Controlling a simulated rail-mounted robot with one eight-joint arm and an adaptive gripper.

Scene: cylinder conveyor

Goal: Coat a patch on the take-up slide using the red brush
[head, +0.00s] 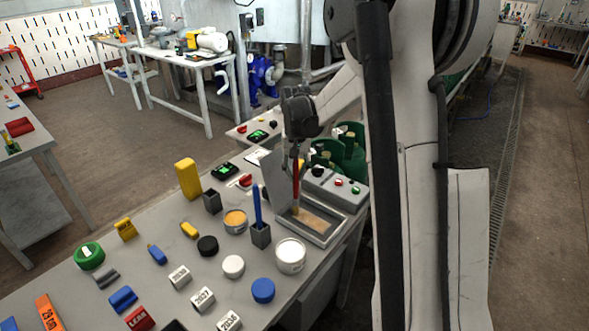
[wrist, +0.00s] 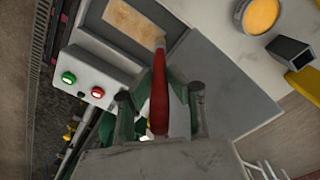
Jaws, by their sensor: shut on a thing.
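My gripper (head: 298,142) is shut on the red brush (head: 296,180) and holds it upright, bristles down. In the wrist view my gripper (wrist: 160,106) has its fingers on either side of the red handle (wrist: 158,95). The take-up slide appears to be the grey framed tray (head: 328,236) with a tan patch (head: 315,218) in it. The wrist view shows the tan patch (wrist: 136,24) too. The bristle tip is at the patch's near-gripper end; whether it touches cannot be told.
A control box (head: 333,188) with red and green buttons and a tilted grey panel (head: 275,180) flank the tray. A blue brush stands in a dark holder (head: 261,236). An orange-filled tin (head: 236,221) and a white tin (head: 290,256) are nearby. Several small parts crowd the table's left.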

